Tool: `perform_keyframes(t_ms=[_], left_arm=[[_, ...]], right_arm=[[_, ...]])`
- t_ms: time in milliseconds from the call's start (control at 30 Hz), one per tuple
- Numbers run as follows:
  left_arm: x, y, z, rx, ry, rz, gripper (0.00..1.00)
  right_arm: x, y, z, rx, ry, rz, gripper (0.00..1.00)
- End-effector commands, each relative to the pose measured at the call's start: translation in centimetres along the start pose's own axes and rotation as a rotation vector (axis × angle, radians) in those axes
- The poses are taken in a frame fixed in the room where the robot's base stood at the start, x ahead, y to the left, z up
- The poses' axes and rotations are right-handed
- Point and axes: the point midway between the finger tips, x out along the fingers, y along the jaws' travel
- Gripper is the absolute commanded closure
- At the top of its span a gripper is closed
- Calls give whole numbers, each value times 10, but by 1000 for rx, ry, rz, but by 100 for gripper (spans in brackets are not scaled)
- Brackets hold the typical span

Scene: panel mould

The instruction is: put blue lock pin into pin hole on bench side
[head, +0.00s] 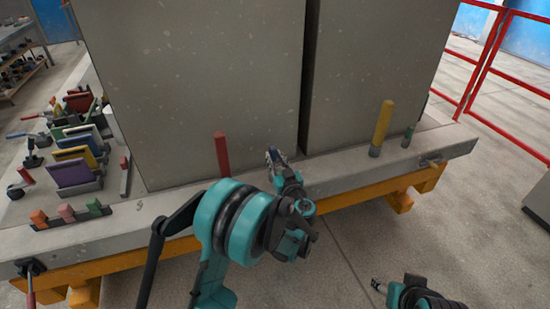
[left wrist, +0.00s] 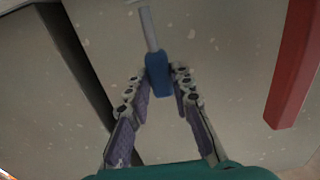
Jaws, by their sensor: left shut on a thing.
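The blue lock pin (left wrist: 158,76) has a blue handle and a grey shaft that points away from my left gripper (left wrist: 158,84). My left gripper is shut on the blue handle; both fingers touch its sides. In the head view my left gripper (head: 274,157) is at the bench's front edge, before the grey panels and right of a red peg (head: 221,155). The pin is mostly hidden there by the gripper. My right gripper (head: 378,286) is low at the bottom right, apart from the bench; its jaw opening is too small to tell. I cannot make out an empty pin hole.
Tall grey panels (head: 200,80) stand on the bench (head: 350,177) with a narrow gap between them. A yellow peg (head: 383,122) and a small green pin (head: 408,136) stand to the right. Coloured clamps (head: 73,172) and blocks crowd the left. Open floor lies in front.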

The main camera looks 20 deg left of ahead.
Motion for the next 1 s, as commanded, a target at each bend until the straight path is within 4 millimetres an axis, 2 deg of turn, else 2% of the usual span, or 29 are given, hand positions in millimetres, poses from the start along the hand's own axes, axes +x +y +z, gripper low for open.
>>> perform_keyframes(t_ms=[1000], left_arm=[[0,0,26,0,0,0,100]], right_arm=[[4,0,3,0,0,0,47]])
